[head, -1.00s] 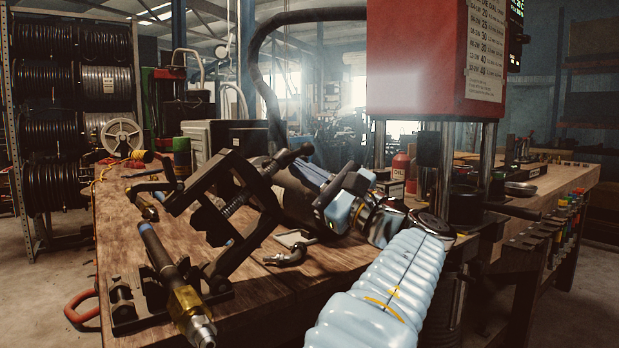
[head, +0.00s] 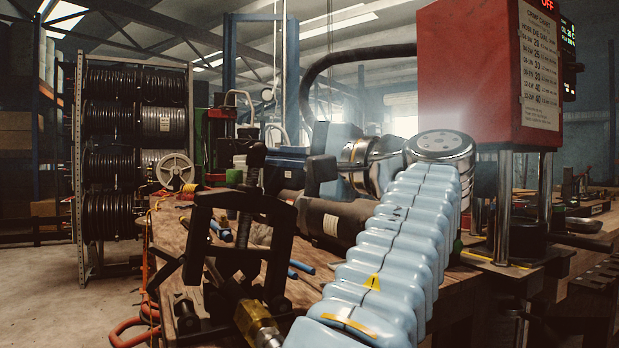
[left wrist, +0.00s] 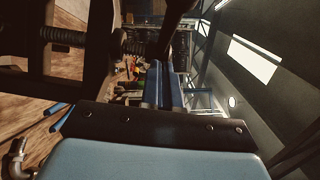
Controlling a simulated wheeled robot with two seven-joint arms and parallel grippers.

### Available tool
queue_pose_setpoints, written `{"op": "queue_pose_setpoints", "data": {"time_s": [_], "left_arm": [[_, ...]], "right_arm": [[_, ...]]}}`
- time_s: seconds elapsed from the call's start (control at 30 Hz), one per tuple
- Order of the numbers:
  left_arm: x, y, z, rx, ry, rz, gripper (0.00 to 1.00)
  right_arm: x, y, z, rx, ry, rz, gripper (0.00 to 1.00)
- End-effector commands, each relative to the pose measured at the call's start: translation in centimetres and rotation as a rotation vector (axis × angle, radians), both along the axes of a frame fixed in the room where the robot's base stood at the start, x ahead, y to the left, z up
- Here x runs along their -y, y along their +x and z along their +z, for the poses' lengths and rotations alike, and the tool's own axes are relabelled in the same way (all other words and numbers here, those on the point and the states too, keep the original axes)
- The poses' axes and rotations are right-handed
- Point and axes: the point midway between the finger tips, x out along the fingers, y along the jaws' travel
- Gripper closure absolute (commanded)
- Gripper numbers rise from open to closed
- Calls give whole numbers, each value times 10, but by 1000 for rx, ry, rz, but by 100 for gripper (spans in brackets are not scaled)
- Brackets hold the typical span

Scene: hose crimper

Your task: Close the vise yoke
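The vise yoke (head: 283,245) is a black rectangular frame with a screw through its top. It stands nearly upright on the bench in the head view. A hose end with a brass fitting (head: 257,325) lies low in front of it. My left gripper (head: 285,153) is just behind and right of the yoke's top, its fingers pointing away to the left. In the left wrist view, the left gripper's blue-grey fingers (left wrist: 160,75) lie close together with nothing seen between them. The yoke's dark frame (left wrist: 102,40) and threaded screw (left wrist: 62,37) are beside them; contact is unclear. My right gripper is out of view.
The wooden bench (head: 170,235) carries blue hose pieces (head: 302,267) behind the yoke. A red crimping press (head: 465,75) stands right. A rack of hose reels (head: 135,120) stands at the left. A red-handled tool (head: 135,325) hangs at the bench's left edge.

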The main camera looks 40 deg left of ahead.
Motion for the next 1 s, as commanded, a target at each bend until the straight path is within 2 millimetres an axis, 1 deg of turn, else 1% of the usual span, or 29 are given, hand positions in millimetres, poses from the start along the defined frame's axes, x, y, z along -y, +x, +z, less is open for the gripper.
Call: {"op": "queue_pose_setpoints", "data": {"time_s": [0.03,0.1,0.3,0.4,0.6,1.0], "left_arm": [[-4,-7,-5,30,-13,1,100],[-7,-14,-5,67,-29,0,100],[-13,-30,-4,142,-60,0,100],[-15,-34,-4,162,-69,0,100],[-16,-38,-4,181,-76,0,100],[-17,-37,-3,181,-77,1,100]], "right_arm": [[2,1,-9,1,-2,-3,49],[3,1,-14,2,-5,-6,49],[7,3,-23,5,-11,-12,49],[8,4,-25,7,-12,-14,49],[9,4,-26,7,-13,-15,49],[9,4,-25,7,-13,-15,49]]}}
